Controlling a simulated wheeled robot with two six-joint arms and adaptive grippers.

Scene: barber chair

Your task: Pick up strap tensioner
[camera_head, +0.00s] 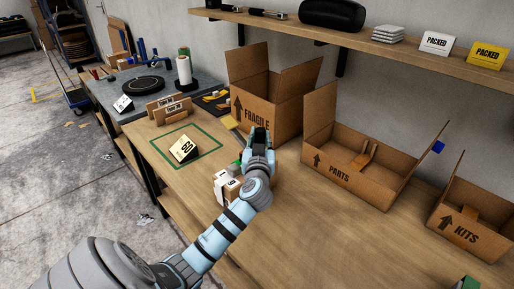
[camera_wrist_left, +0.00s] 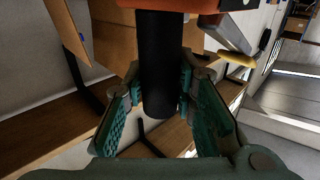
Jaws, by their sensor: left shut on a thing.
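My left gripper (camera_head: 258,143) is over the table in front of the FRAGILE box in the head view. In the left wrist view its green-padded fingers (camera_wrist_left: 160,112) are shut on a black cylindrical handle (camera_wrist_left: 160,60), with an orange part (camera_wrist_left: 160,4) at the top edge. This looks like the strap tensioner; most of it is outside the wrist view, and my gripper hides it in the head view. My right gripper does not show.
Open cardboard boxes stand along the table: FRAGILE (camera_head: 266,108) just behind my gripper, PARTS (camera_head: 340,178) and KITS (camera_head: 462,235) to the right. A small carton (camera_head: 222,188) sits beside my left wrist. A black-and-cream sign (camera_head: 184,149) stands inside a green outline.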

